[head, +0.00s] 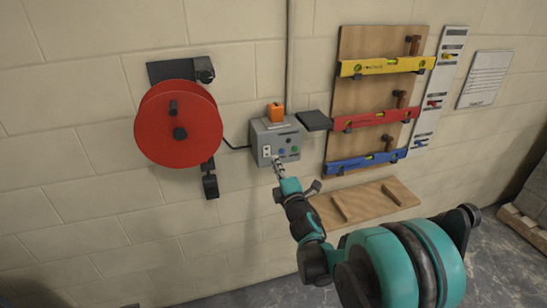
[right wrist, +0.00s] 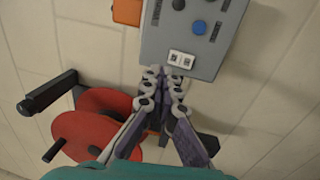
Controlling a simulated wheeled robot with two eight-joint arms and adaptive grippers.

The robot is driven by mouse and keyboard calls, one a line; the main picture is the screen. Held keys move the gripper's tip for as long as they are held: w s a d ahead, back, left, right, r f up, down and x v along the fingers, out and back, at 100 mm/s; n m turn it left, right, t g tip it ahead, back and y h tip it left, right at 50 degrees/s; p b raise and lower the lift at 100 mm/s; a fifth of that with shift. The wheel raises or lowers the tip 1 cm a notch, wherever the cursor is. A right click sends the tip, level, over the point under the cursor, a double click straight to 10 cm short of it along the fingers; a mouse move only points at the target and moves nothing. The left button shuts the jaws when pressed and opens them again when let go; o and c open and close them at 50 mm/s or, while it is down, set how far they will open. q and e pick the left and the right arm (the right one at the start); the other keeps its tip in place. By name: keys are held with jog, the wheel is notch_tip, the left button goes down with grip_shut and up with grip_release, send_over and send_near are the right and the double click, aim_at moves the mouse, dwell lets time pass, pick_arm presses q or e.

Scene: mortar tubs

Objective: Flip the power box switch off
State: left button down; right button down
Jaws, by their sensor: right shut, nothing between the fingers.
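The grey power box (head: 275,141) is fixed to the block wall, with an orange piece (head: 275,112) on top. A small white switch (head: 266,152) sits at the lower left of its front face, with blue and green round parts beside it. In the right wrist view the switch (right wrist: 181,59) is a white double rocker at the box's (right wrist: 205,25) edge. My right gripper (head: 278,164) is shut and empty, its fingertips (right wrist: 163,72) just below the switch. I cannot tell whether they touch it. My left gripper is not in view.
A red reel (head: 178,125) hangs on the wall left of the box, with a black cable near the box. A wooden board (head: 372,95) with yellow, red and blue levels is to the right. A wooden shelf (head: 365,203) is below it.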

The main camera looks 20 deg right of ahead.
jog(key=s+p, duration=0.1)
jog(key=s, duration=0.5)
jog(key=shift+r, duration=0.2)
jog(key=shift+s+d, duration=0.1)
jog(key=shift+d, duration=0.05)
jog(key=s+d+f+m+g+h, duration=0.2)
jog(key=s+d+m+g+h, duration=0.25)
jog(key=s+m, duration=0.5)
jog(key=s+a+f+m+g+y, duration=0.2)
jog(key=s+a+f+m+g, duration=0.1)
jog(key=s, duration=0.5)
jog(key=s+a+f+m+g+y, duration=0.2)
jog(key=s+a+f+m+g, duration=0.2)
jog(key=s, duration=0.4)
jog(key=shift+s+a+f+m+g, duration=0.25)
jog(key=shift+s+f+m+g, duration=0.15)
jog(key=shift+f+m, duration=0.4)
